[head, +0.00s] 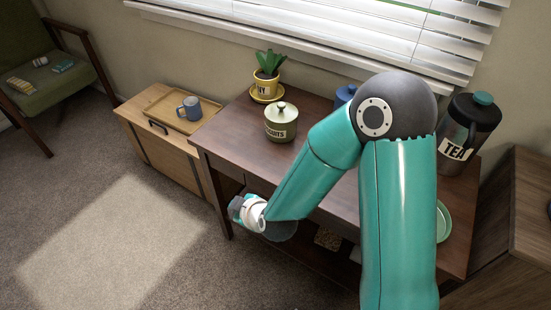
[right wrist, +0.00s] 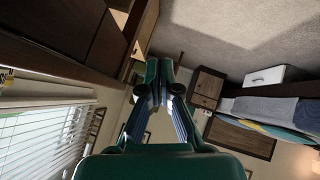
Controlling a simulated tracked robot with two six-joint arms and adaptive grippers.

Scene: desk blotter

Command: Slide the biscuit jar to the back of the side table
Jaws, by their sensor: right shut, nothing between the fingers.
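The biscuit jar (head: 281,123) is a squat olive-green pot with a pale lid and knob and a label partly reading "BISCUITS". It stands upright on the dark wooden side table (head: 233,128), left of my right arm in the head view. My right gripper (head: 236,208) is beyond the table's front left edge, nearer the camera than the jar and clear of it. In the right wrist view my right gripper's fingers (right wrist: 165,88) are together and empty; the jar does not show there. My left gripper is not in view.
A potted plant (head: 267,77) on a yellow saucer stands behind the jar. A blue container (head: 345,95) is partly hidden by my arm. A tea flask (head: 467,125) and green plate (head: 443,222) are at the right. A blue mug (head: 190,108) sits on a tray on the low cabinet.

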